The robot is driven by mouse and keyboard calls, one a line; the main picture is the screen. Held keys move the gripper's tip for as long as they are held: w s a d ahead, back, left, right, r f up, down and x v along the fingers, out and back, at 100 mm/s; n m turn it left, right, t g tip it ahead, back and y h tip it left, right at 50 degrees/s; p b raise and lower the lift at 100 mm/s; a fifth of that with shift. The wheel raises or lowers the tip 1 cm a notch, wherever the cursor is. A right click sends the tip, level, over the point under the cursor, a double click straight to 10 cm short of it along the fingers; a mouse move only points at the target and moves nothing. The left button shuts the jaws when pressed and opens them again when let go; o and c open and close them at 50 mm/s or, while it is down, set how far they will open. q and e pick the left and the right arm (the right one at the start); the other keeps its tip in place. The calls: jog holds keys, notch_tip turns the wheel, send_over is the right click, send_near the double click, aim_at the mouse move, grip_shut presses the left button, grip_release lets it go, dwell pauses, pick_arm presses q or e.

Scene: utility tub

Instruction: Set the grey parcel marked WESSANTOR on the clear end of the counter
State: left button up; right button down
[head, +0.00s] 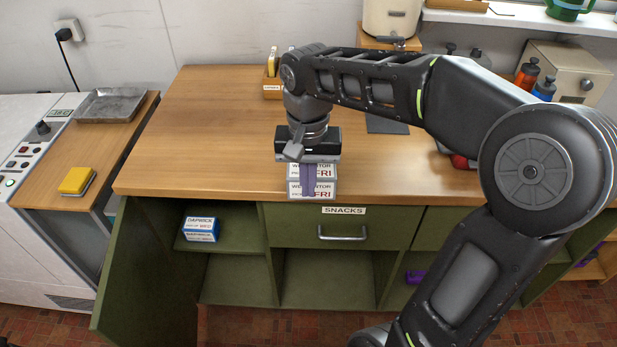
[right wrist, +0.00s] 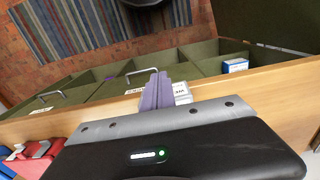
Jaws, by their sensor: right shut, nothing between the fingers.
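The grey parcel marked WESSANTOR (head: 325,189) sits at the front edge of the wooden counter (head: 210,130), above the SNACKS drawer. Its top and front faces both show lettering and a red FRI. My right gripper (head: 308,192) points down at the parcel, its purple fingers shut and empty, covering part of the labels. I cannot tell whether the fingers touch it. In the right wrist view the closed fingers (right wrist: 156,88) hide much of the parcel (right wrist: 182,93). The left end of the counter is clear. My left gripper is not in view.
A blue-and-white parcel (head: 201,229) is on the open shelf below. A green cupboard door (head: 130,275) stands open at left. A yellow sponge (head: 77,180) lies on the side surface.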

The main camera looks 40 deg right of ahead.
pick_arm(q)
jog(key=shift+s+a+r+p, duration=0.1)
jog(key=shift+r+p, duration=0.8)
jog(key=shift+p, duration=0.1)
pick_arm(e)
jog(key=w+d+f, duration=0.2)
jog(key=w+f, duration=0.1)
jog(key=f, duration=0.4)
jog(key=shift+d+f, duration=0.2)
jog(key=shift+w, duration=0.15)
